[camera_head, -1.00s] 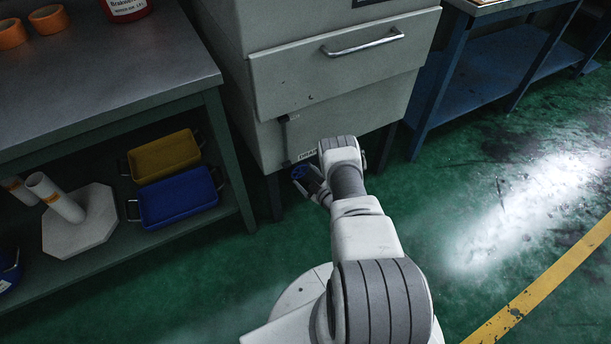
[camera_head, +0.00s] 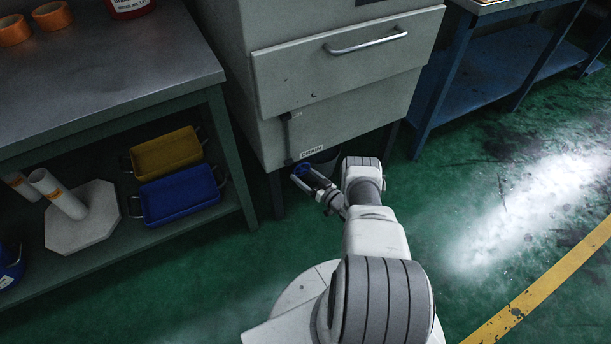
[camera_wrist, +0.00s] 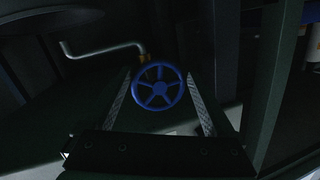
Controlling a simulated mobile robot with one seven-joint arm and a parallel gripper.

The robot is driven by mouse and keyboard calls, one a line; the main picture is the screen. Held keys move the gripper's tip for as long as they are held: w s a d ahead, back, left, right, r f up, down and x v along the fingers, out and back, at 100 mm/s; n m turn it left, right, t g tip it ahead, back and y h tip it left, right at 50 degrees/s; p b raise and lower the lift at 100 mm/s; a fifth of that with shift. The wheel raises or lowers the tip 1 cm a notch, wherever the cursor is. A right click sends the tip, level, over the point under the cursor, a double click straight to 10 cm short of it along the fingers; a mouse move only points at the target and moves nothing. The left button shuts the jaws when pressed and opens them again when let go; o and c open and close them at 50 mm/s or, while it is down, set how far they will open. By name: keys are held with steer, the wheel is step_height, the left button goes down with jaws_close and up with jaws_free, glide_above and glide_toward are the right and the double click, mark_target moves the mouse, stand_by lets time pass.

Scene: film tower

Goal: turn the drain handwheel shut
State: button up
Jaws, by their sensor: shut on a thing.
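The blue spoked drain handwheel (camera_wrist: 157,86) sits between my two fingers in the wrist view, on a brass-coloured fitting at the end of a bent grey pipe (camera_wrist: 100,48). In the head view a small part of the handwheel (camera_head: 301,170) shows under the cabinet, below the DRAIN label (camera_head: 312,152). My gripper (camera_head: 310,177) reaches it from the right and is shut on the wheel's rim. It also shows in the wrist view (camera_wrist: 158,84), a finger on each side of the wheel. How far the valve is turned cannot be told.
The grey cabinet (camera_head: 340,110) with a drawer handle stands above the wheel on dark legs. A green workbench (camera_head: 234,160) holds a yellow tray (camera_head: 166,152) and a blue tray (camera_head: 180,196) on its lower shelf at left. Open green floor (camera_head: 480,200) lies at right.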

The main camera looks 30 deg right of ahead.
steer(key=shift+w+d+r+m, duration=0.15)
steer(key=shift+w+r+m, duration=0.1)
steer(key=shift+m, duration=0.25)
steer(key=o, duration=1.1)
steer(key=shift+c, duration=0.2)
steer(key=shift+s+f, duration=0.1)
steer(key=shift+f, duration=0.05)
steer(key=shift+s, duration=0.1)
